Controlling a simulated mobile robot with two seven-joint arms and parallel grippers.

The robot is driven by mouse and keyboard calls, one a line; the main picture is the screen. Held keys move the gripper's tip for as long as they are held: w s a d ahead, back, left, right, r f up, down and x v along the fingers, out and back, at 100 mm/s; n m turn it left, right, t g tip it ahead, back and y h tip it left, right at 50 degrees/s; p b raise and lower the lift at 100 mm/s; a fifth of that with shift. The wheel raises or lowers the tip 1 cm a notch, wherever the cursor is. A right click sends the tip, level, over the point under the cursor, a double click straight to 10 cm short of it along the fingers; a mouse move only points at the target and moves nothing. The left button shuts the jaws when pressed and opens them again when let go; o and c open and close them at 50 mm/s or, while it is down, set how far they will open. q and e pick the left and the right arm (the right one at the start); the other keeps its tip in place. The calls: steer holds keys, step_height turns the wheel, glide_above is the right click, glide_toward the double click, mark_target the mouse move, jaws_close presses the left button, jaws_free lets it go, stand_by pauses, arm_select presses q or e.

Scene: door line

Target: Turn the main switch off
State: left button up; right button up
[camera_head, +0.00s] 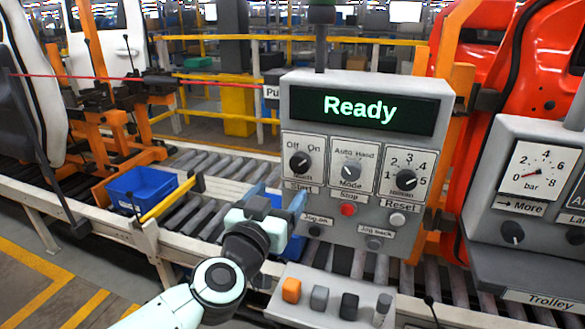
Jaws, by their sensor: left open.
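The main switch (300,162) is a round black knob on a white plate marked Off and On, at the upper left of the grey control panel (335,215). Its pointer appears tilted toward On, but it is small. The panel's display (360,108) is lit and reads "Ready" in green. My left gripper (278,198) is open and empty, with blue fingers, below and slightly left of the main switch and apart from it. It hides part of the panel's lower left edge. My right gripper is not in view.
The mode knob (351,172), a numbered knob (405,178), the red stop button (348,210) and the reset button (397,219) are close by. A ledge (330,309) with several coloured pieces sticks out below. A gauge box (530,185) stands right; a blue bin (141,187) left.

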mark_target(299, 166)
arm_select(q)
steer(key=x, duration=1.1)
steer(key=shift+w+f, duration=0.15)
steer(key=c, duration=1)
